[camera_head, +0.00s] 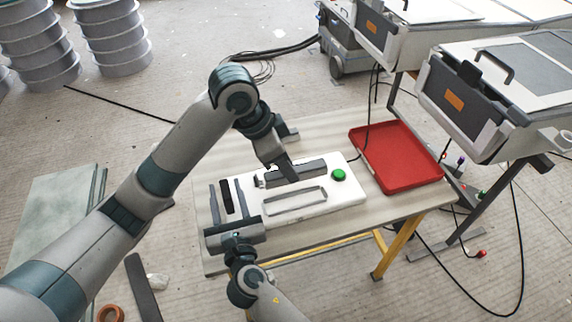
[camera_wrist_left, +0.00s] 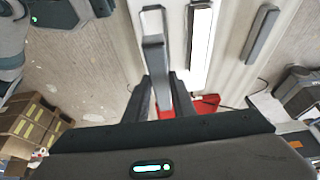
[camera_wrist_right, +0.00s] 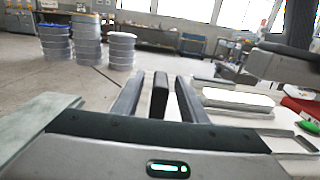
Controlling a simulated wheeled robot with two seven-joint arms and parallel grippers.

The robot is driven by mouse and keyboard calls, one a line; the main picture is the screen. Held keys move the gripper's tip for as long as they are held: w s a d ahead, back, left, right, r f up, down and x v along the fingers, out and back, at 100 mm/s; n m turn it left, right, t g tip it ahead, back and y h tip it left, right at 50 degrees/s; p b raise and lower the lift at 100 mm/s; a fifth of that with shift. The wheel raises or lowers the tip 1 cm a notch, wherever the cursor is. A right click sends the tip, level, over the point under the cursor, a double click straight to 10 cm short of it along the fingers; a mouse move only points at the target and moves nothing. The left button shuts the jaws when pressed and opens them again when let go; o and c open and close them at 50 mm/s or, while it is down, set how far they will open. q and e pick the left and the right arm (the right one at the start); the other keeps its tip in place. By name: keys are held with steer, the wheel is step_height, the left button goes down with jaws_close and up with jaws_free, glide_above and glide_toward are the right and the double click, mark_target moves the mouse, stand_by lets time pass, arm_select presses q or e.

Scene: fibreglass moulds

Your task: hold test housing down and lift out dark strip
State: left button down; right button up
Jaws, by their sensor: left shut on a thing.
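The white test housing (camera_head: 343,193) lies on the table, with a green button (camera_head: 338,175) at its right end and a framed recess (camera_head: 295,201) in front. My left gripper (camera_head: 288,172) is shut on the dark grey strip (camera_head: 312,168) over the housing's back half. The strip (camera_wrist_left: 153,60) stands between the fingers in the left wrist view, beside a bright slot. The height of its gap above the housing is hard to tell. My right gripper (camera_head: 227,198) is open at the housing's left end, its fingers either side of a black bar (camera_wrist_right: 160,97), with gaps.
A red tray (camera_head: 405,165) lies on the table (camera_head: 215,262) right of the housing. Grey machines (camera_head: 500,85) stand at the right, with cables hanging near the tray.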

steer(key=v, duration=1.1)
steer(key=shift+s, duration=0.3)
arm_select(q)
steer(key=shift+d, duration=0.1)
